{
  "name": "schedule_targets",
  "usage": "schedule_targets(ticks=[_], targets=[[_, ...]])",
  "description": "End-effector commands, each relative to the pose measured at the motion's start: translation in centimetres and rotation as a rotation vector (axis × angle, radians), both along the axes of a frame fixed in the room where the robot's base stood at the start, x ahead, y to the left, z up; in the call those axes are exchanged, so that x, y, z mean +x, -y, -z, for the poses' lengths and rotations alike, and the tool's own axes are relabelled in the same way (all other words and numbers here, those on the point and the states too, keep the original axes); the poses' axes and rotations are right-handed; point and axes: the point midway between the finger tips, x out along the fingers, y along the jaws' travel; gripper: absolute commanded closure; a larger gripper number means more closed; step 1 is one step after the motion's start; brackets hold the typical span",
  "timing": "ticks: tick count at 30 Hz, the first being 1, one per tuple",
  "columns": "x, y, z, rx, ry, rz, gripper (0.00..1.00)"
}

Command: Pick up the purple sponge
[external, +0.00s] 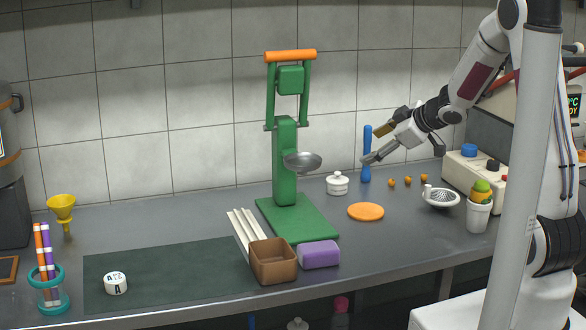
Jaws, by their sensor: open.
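The purple sponge (319,254) is a small block lying on the grey counter. It sits just right of a brown open box (272,262) and close beside it. It lies in front of the green press base (297,219). My gripper (370,145) is open, with its fingers spread and pointing left. It is in the air above the back right of the counter, up and to the right of the sponge and well apart from it. Nothing shows between its fingers except a blue-handled tool in the background.
The green press (285,160) stands tall left of my gripper. An orange disc (365,212), a white lidded pot (337,184) and the blue tool (366,165) stand near it. A strainer (440,197) and a white cup (478,215) are at right. The counter right of the sponge is clear.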

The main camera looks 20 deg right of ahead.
Motion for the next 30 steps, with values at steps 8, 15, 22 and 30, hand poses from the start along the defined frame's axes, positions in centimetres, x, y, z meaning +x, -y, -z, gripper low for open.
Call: schedule_targets(ticks=[8,15,22,30], targets=[[-0.2,-4.3,5.1,0.076,-0.041,-0.212,0.38],[-2.1,-7.8,9.2,0.168,-0.096,-0.392,0.38],[-5.3,-10.6,12.8,0.279,-0.166,-0.558,0.38],[-9.5,-12.6,15.5,0.413,-0.251,-0.717,0.38]])
